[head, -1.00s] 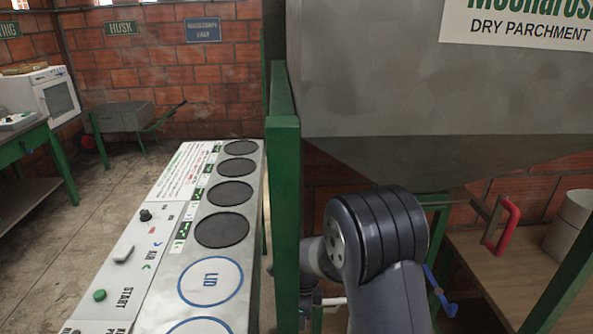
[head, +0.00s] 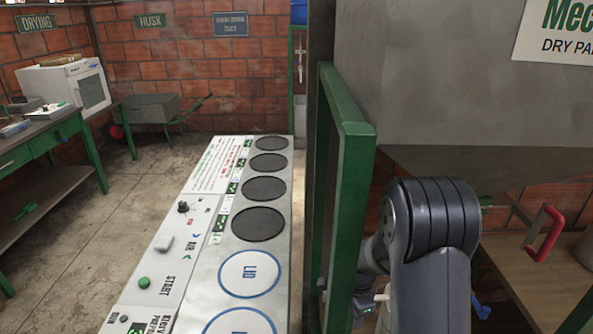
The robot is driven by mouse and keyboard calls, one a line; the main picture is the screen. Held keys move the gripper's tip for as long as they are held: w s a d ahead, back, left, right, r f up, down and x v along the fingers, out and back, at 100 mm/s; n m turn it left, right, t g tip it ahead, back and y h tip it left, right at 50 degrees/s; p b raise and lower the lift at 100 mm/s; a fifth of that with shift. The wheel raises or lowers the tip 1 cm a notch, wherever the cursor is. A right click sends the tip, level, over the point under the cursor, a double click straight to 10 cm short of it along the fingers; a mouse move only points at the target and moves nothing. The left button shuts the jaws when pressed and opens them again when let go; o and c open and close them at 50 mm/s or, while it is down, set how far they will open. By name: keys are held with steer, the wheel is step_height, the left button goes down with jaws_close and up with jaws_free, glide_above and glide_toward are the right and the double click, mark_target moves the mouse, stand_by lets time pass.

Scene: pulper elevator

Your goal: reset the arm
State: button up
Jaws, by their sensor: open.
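My dark grey arm shows at the lower right in the head view, bent beside the green post. My gripper is not clearly seen; the arm's end is hidden behind its own links and the post. No object is seen held.
A long panel (head: 212,250) with round dark discs and white LID circles runs along the middle. A green workbench (head: 50,150) and a cart (head: 152,108) stand left. Floor between is clear.

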steer(key=shift+d+n, duration=0.55)
steer(key=shift+n, duration=0.15)
steer(key=shift+r, duration=0.1)
